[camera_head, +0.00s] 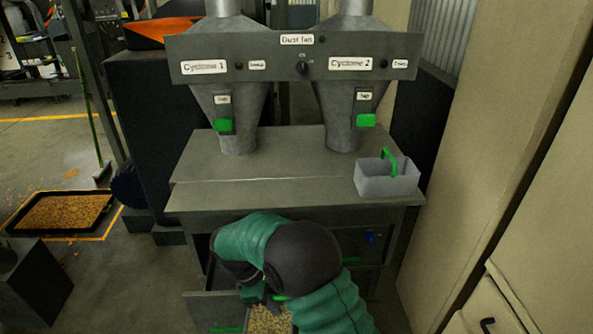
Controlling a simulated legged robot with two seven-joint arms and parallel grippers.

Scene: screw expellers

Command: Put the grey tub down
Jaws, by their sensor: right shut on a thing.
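A tub (291,316) filled with tan pellets shows at the bottom edge, partly cut off by the frame and partly covered by my right arm. My right arm bends down over the cabinet front. My right gripper (268,296) is shut at the top of this tub, by a small green piece that looks like its handle. The tub is at the open lower drawer (205,307); I cannot tell whether it touches the drawer. Another grey tub (388,181) with a green handle stands upright on the right end of the cabinet top. My left gripper is out of view.
The cabinet top (255,190) is mostly bare in front of the two cyclone funnels (237,125). A black tray (62,212) of pellets lies on the floor at left, near a broom (103,172). A beige cabinet (490,150) closes off the right side.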

